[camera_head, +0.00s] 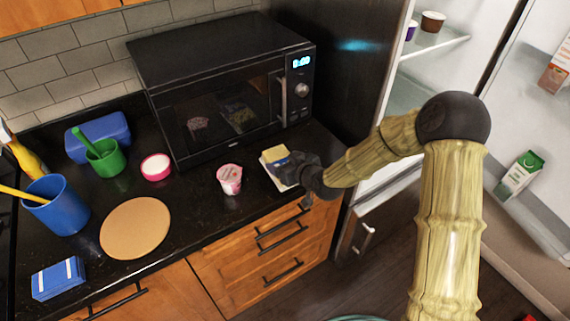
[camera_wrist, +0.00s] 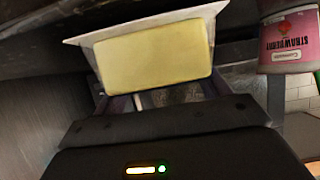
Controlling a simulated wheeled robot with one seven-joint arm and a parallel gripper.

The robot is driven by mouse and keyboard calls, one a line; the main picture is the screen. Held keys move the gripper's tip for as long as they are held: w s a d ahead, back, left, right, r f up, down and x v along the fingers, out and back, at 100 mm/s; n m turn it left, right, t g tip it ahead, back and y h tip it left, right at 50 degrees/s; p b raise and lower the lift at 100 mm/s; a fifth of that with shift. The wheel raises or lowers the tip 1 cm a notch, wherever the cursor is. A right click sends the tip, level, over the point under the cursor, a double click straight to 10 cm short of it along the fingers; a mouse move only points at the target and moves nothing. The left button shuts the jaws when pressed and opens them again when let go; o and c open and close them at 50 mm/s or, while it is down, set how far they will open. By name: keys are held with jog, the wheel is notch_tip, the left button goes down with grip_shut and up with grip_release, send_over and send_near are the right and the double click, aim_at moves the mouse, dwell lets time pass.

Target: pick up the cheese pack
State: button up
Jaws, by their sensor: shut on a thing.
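The cheese pack (camera_head: 275,156) is a pale yellow block on a white backing with some blue on it. In the head view it is at the right end of the black counter, in front of the microwave's right side. My gripper (camera_head: 290,168) reaches it from the right and is shut on it. In the wrist view the yellow cheese pack (camera_wrist: 152,55) fills the upper middle, right before my gripper (camera_wrist: 165,100). The fingertips are largely hidden behind the pack. I cannot tell whether the pack touches the counter.
A pink strawberry yogurt cup (camera_head: 229,179) stands left of the pack. It also shows in the wrist view (camera_wrist: 288,38). The black microwave (camera_head: 225,85) is behind. The open fridge (camera_head: 420,75) is to the right. A round board (camera_head: 135,228) lies further left.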

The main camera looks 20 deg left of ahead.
notch_tip(320, 180, up, 10)
jog(key=shift+f+b, duration=0.25)
jog(key=shift+b, duration=0.15)
dwell(0.5)
